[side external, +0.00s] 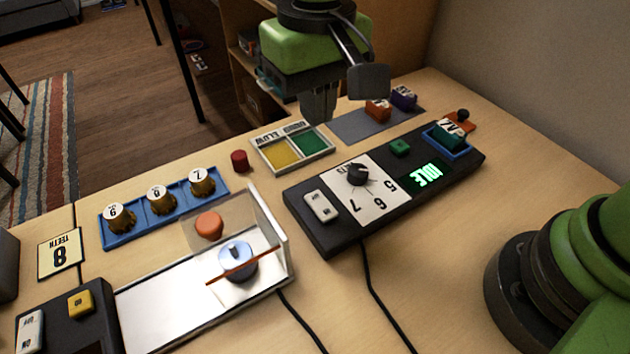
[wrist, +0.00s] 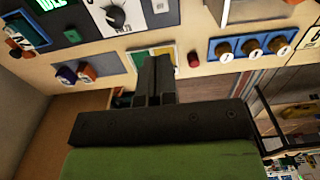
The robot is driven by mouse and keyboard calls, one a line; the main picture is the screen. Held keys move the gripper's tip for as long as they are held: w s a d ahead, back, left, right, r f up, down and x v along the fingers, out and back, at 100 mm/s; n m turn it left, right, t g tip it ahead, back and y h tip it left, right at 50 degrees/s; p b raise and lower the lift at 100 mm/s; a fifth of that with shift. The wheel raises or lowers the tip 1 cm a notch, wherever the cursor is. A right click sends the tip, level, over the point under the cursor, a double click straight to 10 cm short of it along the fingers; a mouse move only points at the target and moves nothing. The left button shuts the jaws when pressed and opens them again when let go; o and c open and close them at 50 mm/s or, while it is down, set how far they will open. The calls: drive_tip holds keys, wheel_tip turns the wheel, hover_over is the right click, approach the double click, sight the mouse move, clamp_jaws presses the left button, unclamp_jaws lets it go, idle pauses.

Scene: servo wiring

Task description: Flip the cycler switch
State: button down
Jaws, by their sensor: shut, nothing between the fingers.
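A long black control box (side external: 330,240) has a white rocker switch (side external: 321,206) at its left end, a dial (side external: 358,174) with numbers, a green button and a display reading IDLE (side external: 424,177). I cannot tell from any label that it is the cycler. The rocker also shows at the top of the wrist view (wrist: 160,5). A second black box at the lower left has a white ON/OFF rocker (side external: 30,332) and a yellow button (side external: 81,303). My gripper (side external: 318,118) is shut and empty, above the table behind the long box, near the yellow-green tray (side external: 294,148).
A white fixture (side external: 150,305) with a clear guard and orange horn stands front left. A blue rack (side external: 150,232) holds several brown-gold knobs. A red button (side external: 240,160) stands beside the tray. Colored blocks (side external: 378,110) sit on a grey mat. Black cables (side external: 372,290) run forward.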

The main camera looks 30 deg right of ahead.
sight(315, 197)
drive_tip(key=shift+f, duration=0.2)
wheel_tip(315, 197, down, 14)
drive_tip(key=shift+r, duration=0.15)
idle(0.5)
